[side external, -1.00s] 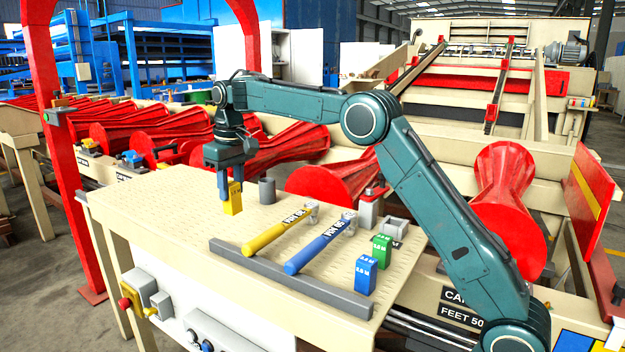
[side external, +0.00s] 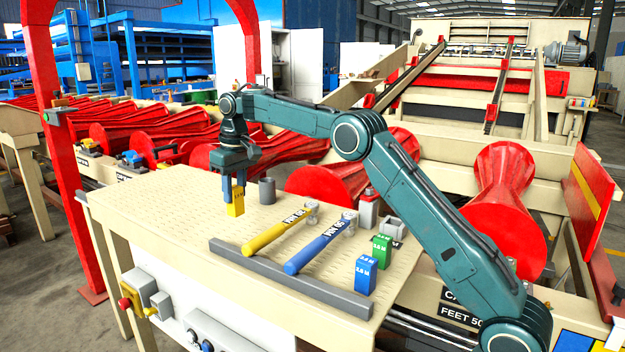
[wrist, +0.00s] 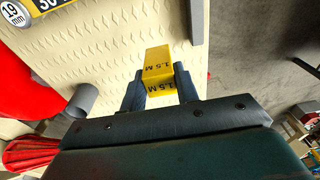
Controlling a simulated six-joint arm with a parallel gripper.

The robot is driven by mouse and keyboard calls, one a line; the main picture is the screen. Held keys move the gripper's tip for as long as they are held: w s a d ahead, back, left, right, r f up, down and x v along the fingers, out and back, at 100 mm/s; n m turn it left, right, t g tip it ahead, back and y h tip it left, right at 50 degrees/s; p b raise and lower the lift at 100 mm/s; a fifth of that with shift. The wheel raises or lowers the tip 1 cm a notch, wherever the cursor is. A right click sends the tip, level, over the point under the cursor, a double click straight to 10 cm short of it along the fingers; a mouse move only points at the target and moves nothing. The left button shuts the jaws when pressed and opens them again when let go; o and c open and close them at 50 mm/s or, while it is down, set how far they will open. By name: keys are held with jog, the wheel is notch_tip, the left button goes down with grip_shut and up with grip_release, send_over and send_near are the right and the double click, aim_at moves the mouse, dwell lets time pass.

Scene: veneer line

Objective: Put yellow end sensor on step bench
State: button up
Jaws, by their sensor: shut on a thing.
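The yellow end sensor (side external: 236,207) is a small upright yellow block. In the wrist view it (wrist: 158,62) carries "1.5 M" labels. My gripper (side external: 233,192) points down and is shut on it, with one finger on each side. The sensor is at or just above the bench top near its far left end; a gap beneath it cannot be told. I take the beige table with a textured top (side external: 165,200) for the step bench. It also shows in the wrist view (wrist: 110,50).
A grey cup (side external: 267,190) stands close right of my gripper. A yellow tube (side external: 275,233) and a blue tube (side external: 315,247) lie nearer. A blue block (side external: 366,275) and green block (side external: 381,249) stand at the right. A dark rail (side external: 290,280) runs along the front edge.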

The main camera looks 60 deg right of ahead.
aim_at(237, 215)
jog(key=shift+f, duration=1.65)
jog(key=shift+f, duration=0.1)
jog(key=shift+f, duration=1.7)
jog(key=shift+f, duration=0.15)
jog(key=o, duration=1.1)
jog(key=r, duration=0.7)
jog(key=shift+s+r, duration=0.2)
jog(key=shift+s, duration=0.15)
jog(key=shift+r, duration=0.2)
